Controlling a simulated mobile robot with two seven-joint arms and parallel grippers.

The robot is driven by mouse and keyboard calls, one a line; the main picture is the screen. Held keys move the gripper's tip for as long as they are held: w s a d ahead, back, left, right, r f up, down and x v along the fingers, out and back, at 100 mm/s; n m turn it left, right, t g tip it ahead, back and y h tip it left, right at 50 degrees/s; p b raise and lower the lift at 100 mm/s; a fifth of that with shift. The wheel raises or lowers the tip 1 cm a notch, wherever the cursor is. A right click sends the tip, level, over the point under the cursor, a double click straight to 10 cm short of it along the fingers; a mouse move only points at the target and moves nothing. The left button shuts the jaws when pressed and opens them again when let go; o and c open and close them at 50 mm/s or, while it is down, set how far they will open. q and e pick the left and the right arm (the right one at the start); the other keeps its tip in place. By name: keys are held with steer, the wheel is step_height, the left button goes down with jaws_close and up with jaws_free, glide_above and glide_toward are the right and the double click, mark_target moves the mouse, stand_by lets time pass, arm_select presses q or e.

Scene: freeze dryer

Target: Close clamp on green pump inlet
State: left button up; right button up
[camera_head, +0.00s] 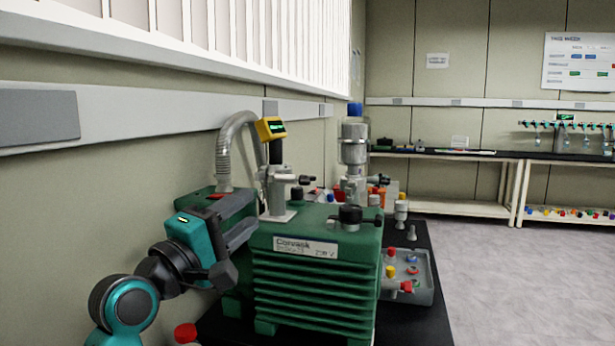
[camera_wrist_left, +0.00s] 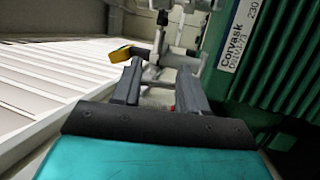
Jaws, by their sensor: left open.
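The green pump (camera_head: 320,290) with a "Corvask" label stands on the black bench at centre. A grey metal fitting (camera_head: 278,200) rises from its top left, with a yellow gauge head (camera_head: 271,128) above. A side clamp with a dark handle (camera_head: 300,180) sticks out to the right of this fitting; I cannot tell whether it is open or shut. My left gripper (camera_head: 240,238) is open and empty at the pump's left side, below the fitting. In the wrist view, the metal fitting (camera_wrist_left: 178,58) lies just beyond and between the two fingers (camera_wrist_left: 160,80). My right gripper is not in view.
A corrugated hose (camera_head: 228,145) arches behind the gripper along the wall. A metal cylinder with a blue cap (camera_head: 354,150) stands behind the pump. A grey tray (camera_head: 422,280) with small parts lies at right. A red-capped item (camera_head: 185,333) is near the arm.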

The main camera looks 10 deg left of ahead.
mark_target(285, 182)
arm_select(q)
steer(key=x, duration=1.3)
steer(key=shift+p, duration=0.4)
jaws_close()
